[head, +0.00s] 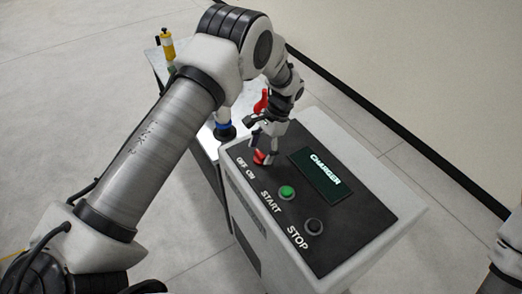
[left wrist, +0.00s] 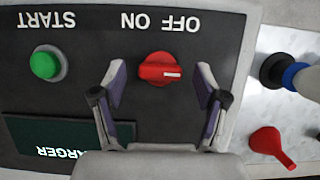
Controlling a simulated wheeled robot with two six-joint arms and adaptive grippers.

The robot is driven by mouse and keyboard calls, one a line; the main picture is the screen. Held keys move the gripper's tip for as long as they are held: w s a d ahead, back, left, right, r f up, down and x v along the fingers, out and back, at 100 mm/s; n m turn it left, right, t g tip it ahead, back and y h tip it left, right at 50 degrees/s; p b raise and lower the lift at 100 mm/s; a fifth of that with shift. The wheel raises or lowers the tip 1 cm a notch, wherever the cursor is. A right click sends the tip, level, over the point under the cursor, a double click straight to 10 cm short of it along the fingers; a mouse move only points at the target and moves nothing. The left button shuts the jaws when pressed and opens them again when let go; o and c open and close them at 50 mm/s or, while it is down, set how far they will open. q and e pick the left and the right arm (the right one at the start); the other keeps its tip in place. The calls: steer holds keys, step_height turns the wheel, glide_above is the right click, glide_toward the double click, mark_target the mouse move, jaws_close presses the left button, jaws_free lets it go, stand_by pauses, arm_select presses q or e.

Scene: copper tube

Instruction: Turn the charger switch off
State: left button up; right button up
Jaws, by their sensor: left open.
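The charger box (head: 405,206) stands in front of me with a dark top panel bearing a CHARGER display. Its red rotary switch (head: 261,158) sits at the panel's far-left corner beside the OFF and ON labels. My left gripper (head: 262,146) is over the switch, pointing down. In the left wrist view, the upside-down panel shows the red switch (left wrist: 158,69) between the two open fingers, with a gap on each side. Its white mark points right, toward the OFF side in that view. My right gripper is out of view; only part of my right arm shows.
A green START button (head: 287,193) and a black STOP button (head: 314,227) are on the panel. Behind the box, a pale table (head: 207,140) holds a red item (head: 261,101), a blue-and-black item (head: 224,130) and a yellow bottle (head: 168,47). The floor beyond is clear.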

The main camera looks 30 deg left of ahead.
arm_select(q)
steer(key=v, duration=1.1)
steer(key=shift+r, duration=0.3)
